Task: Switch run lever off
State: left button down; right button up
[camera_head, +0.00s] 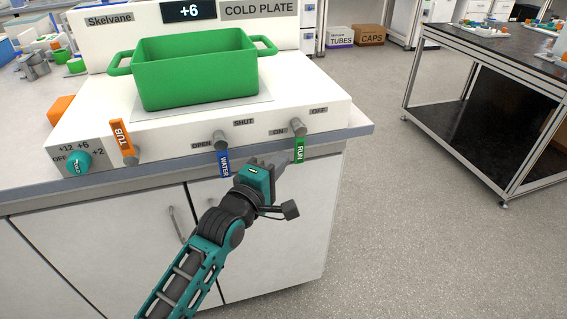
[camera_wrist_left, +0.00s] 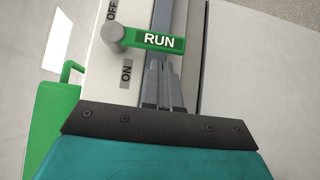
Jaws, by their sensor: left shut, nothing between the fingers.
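The green run lever (camera_head: 299,149) hangs down from its grey pivot on the front panel of the cold plate (camera_head: 325,104). The ON label (camera_head: 278,132) is left of the pivot and the OFF label (camera_head: 318,111) is to its upper right. My left gripper (camera_head: 285,161) is shut and empty, just left of the lever's lower part. In the left wrist view the lever (camera_wrist_left: 160,41) lies across the picture, just beyond the shut fingertips (camera_wrist_left: 160,68). I cannot tell whether they touch it. My right gripper is not in view.
The orange TUB lever (camera_head: 122,137), the blue WATER lever (camera_head: 223,163) and a teal knob (camera_head: 76,162) are on the same panel. A green tub (camera_head: 196,75) stands on the plate.

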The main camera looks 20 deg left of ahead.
pick_arm(q)
jog(key=shift+w+d, duration=0.3)
jog(key=shift+d, duration=0.15)
